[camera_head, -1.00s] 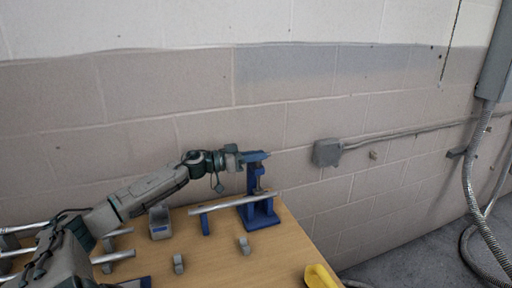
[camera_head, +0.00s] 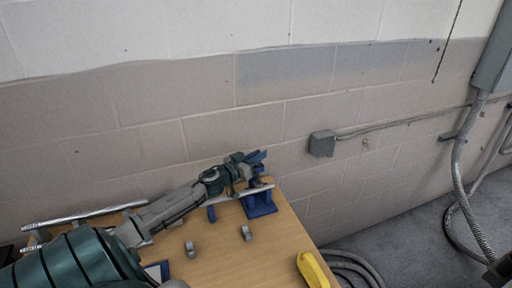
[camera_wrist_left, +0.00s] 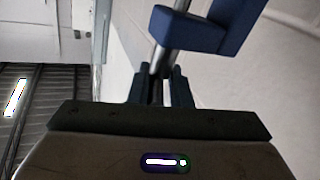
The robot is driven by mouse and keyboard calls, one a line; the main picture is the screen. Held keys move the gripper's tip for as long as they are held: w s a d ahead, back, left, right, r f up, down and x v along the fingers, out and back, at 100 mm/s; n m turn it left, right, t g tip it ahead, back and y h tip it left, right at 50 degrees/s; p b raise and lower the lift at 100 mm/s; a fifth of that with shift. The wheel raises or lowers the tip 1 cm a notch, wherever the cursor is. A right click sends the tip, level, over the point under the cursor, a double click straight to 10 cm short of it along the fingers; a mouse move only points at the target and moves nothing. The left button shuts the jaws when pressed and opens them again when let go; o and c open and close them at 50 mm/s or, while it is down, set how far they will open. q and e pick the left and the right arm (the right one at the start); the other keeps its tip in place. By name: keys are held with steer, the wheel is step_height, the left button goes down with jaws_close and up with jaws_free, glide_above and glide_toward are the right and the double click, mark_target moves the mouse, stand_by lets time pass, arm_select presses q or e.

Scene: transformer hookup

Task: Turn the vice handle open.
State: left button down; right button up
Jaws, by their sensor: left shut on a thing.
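The blue vice (camera_head: 260,207) stands at the far right part of the wooden table, with a silver pipe (camera_head: 235,194) lying across it. My left gripper (camera_head: 252,159) is at the top of the vice, its arm reaching in from the lower left. In the left wrist view, the fingers of my left gripper (camera_wrist_left: 163,88) are shut on a thin metal bar, the vice handle (camera_wrist_left: 161,58). The bar runs up beside a blue block of the vice (camera_wrist_left: 205,28). In the head view the gripper hides much of the handle.
The wooden table (camera_head: 225,255) has small grey clamps (camera_head: 246,233) and a blue pipe support (camera_head: 211,214). A yellow object (camera_head: 313,270) lies at its right edge. A block wall is close behind, with a grey box (camera_head: 322,143).

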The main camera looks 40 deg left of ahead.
arm_select(q)
steer(key=shift+d+n+y, duration=0.2)
steer(key=shift+n+y, duration=0.2)
steer(key=shift+f+n+y, duration=0.1)
steer(key=shift+n+y, duration=0.3)
steer(key=shift+y, duration=0.3)
steer(key=n+g+y+b, duration=0.1)
steer(key=n+y+b, duration=0.2)
steer(key=y, duration=0.1)
steer(key=n+g+y+b, duration=0.2)
steer(key=n+y+b, duration=0.1)
steer(key=y+b, duration=0.1)
steer(key=shift+d+f+y, duration=0.1)
steer(key=shift+d+y, duration=0.05)
steer(key=shift+y, duration=0.25)
steer(key=shift+n+g+y+b, duration=0.75)
steer(key=shift+y+b, duration=0.25)
steer(key=shift+b, duration=0.25)
steer(key=shift+r+n+g+y+b, duration=0.25)
steer(key=shift+n+g+y+b, duration=0.1)
steer(key=shift+n+y+b, duration=0.15)
arm_select(e)
step_height(320, 180, down, 10)
arm_select(q)
steer(key=shift+r, duration=0.15)
arm_select(e)
steer(key=shift+r, duration=0.1)
